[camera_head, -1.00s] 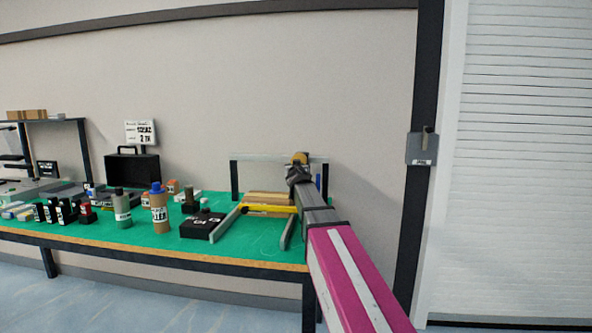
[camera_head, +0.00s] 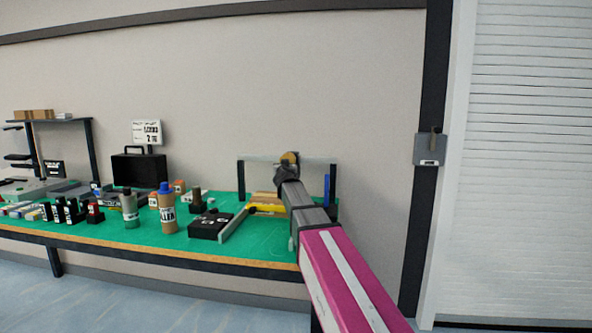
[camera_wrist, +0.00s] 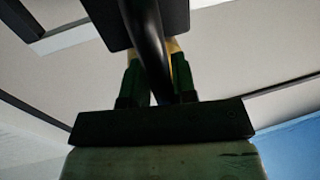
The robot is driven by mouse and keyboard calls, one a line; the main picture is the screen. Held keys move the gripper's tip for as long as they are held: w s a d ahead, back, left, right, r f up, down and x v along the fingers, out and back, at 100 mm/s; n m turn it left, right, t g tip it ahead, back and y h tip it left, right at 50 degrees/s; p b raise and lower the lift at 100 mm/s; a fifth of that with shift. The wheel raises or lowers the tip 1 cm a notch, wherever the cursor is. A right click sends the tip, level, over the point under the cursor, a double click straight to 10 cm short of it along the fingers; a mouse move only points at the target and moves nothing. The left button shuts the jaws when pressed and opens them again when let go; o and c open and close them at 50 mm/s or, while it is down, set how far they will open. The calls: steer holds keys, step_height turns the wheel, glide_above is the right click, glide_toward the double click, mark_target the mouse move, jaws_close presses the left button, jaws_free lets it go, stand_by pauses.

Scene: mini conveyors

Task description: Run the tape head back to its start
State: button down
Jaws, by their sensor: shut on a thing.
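The tape head (camera_head: 289,159) is a small yellow-tan part on the pale crossbar (camera_head: 258,159) of a dark-legged frame at the right of the bench. It is a little right of the crossbar's middle. My gripper (camera_wrist: 158,62) reaches it from the front, and my arm hides part of the frame. In the wrist view, my two green fingers are closed on a dark round handle (camera_wrist: 148,32). A dark plate (camera_wrist: 172,12) is beyond it. My fingertips are hidden in the head view.
A tan carton and yellow strip (camera_head: 266,207) lie under the crossbar, beside a grey rail (camera_head: 235,226). A blue post part (camera_head: 326,188) is at the right.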

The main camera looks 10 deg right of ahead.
steer(key=w+a, duration=0.3)
steer(key=a, duration=0.7)
steer(key=w+a, duration=0.3)
steer(key=a, duration=0.6)
steer(key=shift+a, duration=0.35)
steer(key=shift+w, duration=0.1)
steer(key=c, duration=1.1)
jaws_free()
steer(key=s+a, duration=0.1)
steer(key=s, duration=0.9)
steer(key=shift+s, duration=0.35)
steer(key=shift+a, duration=0.1)
